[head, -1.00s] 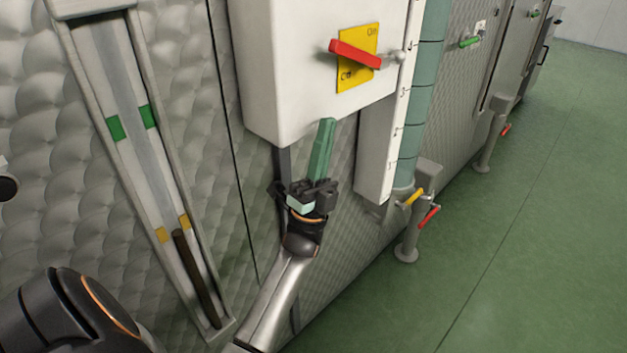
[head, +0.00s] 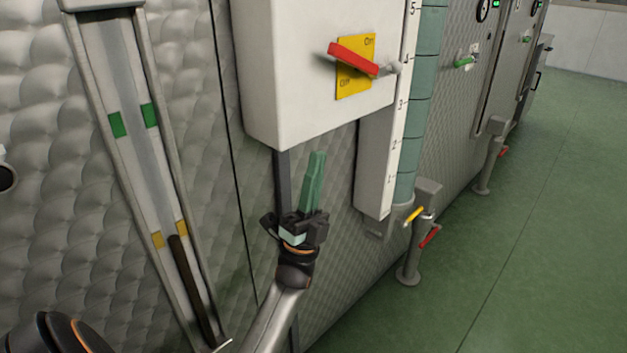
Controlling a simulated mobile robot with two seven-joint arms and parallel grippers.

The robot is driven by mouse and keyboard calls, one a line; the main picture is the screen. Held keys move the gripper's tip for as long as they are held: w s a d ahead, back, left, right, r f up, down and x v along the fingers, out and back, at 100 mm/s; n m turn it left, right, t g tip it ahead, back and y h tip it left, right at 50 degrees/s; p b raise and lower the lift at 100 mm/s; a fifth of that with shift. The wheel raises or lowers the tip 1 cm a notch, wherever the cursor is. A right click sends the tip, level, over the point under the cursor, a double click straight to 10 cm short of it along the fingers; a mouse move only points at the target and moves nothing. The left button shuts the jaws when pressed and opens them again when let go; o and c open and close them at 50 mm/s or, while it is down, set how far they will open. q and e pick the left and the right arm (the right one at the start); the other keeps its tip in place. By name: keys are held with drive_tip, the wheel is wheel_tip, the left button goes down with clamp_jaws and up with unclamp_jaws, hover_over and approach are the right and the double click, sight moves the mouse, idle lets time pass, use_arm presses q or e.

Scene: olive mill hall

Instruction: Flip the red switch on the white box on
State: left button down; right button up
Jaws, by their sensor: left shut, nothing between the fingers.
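The white box (head: 290,70) is fixed to the quilted metal wall at the upper middle. On its front is a yellow plate (head: 362,50), marked On at its upper right and Off at its lower left. The red switch (head: 352,58) crosses this plate as a slanted lever, its left end higher than its right. My left gripper (head: 317,157) is shut, with its green fingers pointing up and nothing between them. It shows below the box's lower edge, apart from the switch. My right gripper is out of view.
A white scale (head: 373,165) and a green-banded tube (head: 417,100) stand right of the box. Below them is a grey post (head: 412,255) with yellow and red levers. A framed gauge (head: 135,150) is at left. Open green floor (head: 510,240) lies at right.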

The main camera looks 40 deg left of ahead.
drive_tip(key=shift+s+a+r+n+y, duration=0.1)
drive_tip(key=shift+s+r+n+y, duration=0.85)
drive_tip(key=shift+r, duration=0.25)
